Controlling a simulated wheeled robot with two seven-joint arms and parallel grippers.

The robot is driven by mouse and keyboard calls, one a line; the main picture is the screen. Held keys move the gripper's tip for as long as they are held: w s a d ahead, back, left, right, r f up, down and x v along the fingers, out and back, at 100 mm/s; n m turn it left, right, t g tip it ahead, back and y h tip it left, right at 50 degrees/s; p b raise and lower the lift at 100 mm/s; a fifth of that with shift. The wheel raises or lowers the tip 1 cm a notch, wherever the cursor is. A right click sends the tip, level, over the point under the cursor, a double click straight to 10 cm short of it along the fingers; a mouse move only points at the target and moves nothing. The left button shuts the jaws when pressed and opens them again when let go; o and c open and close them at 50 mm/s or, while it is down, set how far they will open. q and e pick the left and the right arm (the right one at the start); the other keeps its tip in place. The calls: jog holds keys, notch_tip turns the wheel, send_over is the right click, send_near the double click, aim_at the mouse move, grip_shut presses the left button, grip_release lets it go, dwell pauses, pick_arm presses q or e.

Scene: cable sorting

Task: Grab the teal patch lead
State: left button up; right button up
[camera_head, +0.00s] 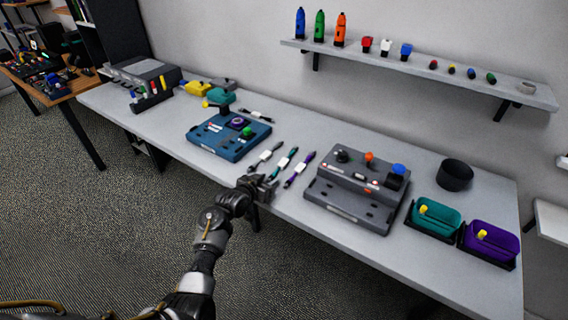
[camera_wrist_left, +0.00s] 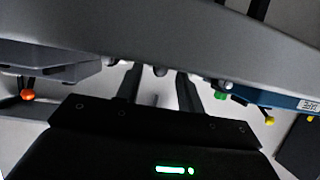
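The teal patch lead (camera_head: 284,162) lies on the grey table (camera_head: 160,120) near its front edge, between a white-and-grey lead (camera_head: 264,156) and a purple lead (camera_head: 299,170). My left gripper (camera_head: 262,186) is at the table's front edge, just in front of the teal lead and apart from it. In the left wrist view, its two fingers (camera_wrist_left: 157,80) stand apart with nothing clearly held between them. The table edge (camera_wrist_left: 160,35) crosses that view, and the teal lead cannot be made out there. My right gripper is in no view.
A blue device (camera_head: 229,136) stands left of the leads and a dark grey device (camera_head: 345,212) right of them. Teal (camera_head: 447,216) and purple (camera_head: 503,238) bins and a black cup (camera_head: 455,174) are at the right. Another lead (camera_head: 256,116) lies behind the blue device.

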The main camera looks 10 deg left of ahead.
pick_arm(q)
grip_shut()
